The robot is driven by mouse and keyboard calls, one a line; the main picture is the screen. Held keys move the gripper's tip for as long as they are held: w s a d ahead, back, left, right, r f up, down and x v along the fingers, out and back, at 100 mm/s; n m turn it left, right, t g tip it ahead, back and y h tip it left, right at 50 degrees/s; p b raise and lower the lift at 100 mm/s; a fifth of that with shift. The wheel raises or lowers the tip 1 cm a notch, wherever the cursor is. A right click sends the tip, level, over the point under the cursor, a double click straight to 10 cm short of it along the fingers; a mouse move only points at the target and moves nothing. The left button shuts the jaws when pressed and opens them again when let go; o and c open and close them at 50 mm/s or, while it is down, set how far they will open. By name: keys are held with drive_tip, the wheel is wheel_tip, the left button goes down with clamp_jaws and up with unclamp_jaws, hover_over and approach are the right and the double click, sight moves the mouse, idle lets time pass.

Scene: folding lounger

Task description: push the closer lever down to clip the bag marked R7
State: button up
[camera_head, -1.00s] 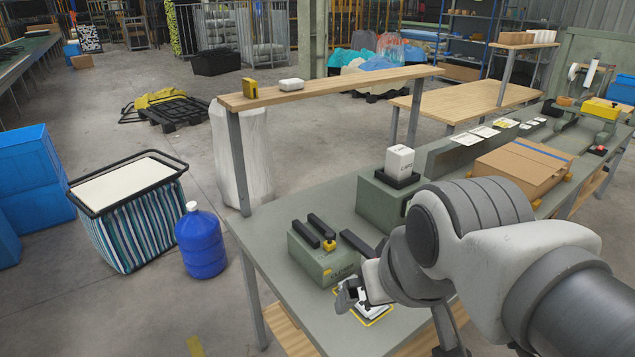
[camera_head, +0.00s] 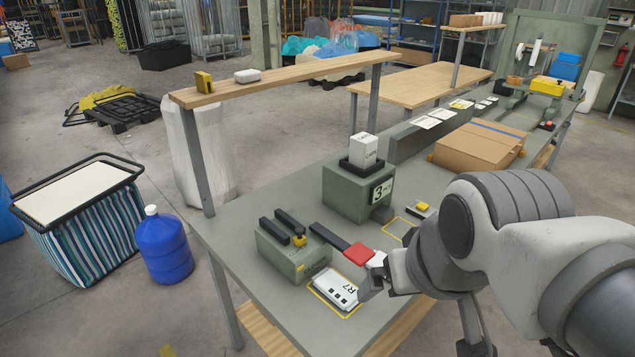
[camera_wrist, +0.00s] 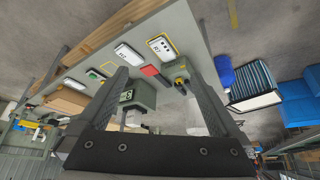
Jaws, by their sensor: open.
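The closer (camera_head: 283,262) is a grey-green box with two black bars on top and a black lever ending in a red tip (camera_head: 356,254). The lever sticks out to the right of the box; its height is hard to judge. A white bag marked R7 (camera_head: 343,287) lies flat in a yellow outline in front of the closer. My gripper (camera_head: 374,282) is open and empty, just right of the bag and near the red tip. In the wrist view the red tip (camera_wrist: 150,71) and R7 bag (camera_wrist: 161,46) show between and beyond my fingers.
A second white bag (camera_wrist: 129,53) lies beside R7 in the wrist view. A grey-green block marked 3 (camera_head: 345,190) holding a white box stands behind the lever. A cardboard box (camera_head: 470,147) lies farther back. A raised wooden shelf (camera_head: 290,83) borders the bench.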

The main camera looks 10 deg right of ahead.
drive_tip(key=shift+c, duration=0.2)
drive_tip(key=shift+w+r, duration=0.2)
drive_tip(key=c, duration=0.5)
drive_tip(key=shift+m+g, duration=0.7)
drive_tip(key=shift+m, duration=0.1)
drive_tip(key=w+r, duration=0.1)
drive_tip(key=w, duration=0.1)
drive_tip(key=w+r+p, duration=0.1)
drive_tip(key=w, duration=0.1)
drive_tip(key=w+p, duration=0.1)
drive_tip(key=w, duration=0.2)
drive_tip(key=shift+d+r, duration=0.15)
drive_tip(key=shift+r, duration=0.25)
clamp_jaws()
drive_tip(key=m+g+p, duration=0.5)
drive_tip(key=m+p, duration=0.1)
drive_tip(key=p, duration=0.3)
hover_over(360, 251)
wheel_tip(360, 251, down, 17)
drive_tip(key=shift+w+d+r+y, duration=0.15)
drive_tip(key=shift+w+d+y, duration=0.2)
drive_tip(key=shift+w+y, duration=0.1)
drive_tip(key=shift+b, duration=0.4)
drive_tip(key=shift+s+a+f+b, duration=0.15)
drive_tip(key=shift+f+b, duration=0.85)
drive_tip(key=shift+f, duration=0.75)
drive_tip(key=shift+s+a+f+b, duration=0.15)
drive_tip(key=shift+f+b, duration=0.85)
drive_tip(key=shift+f, duration=0.7)
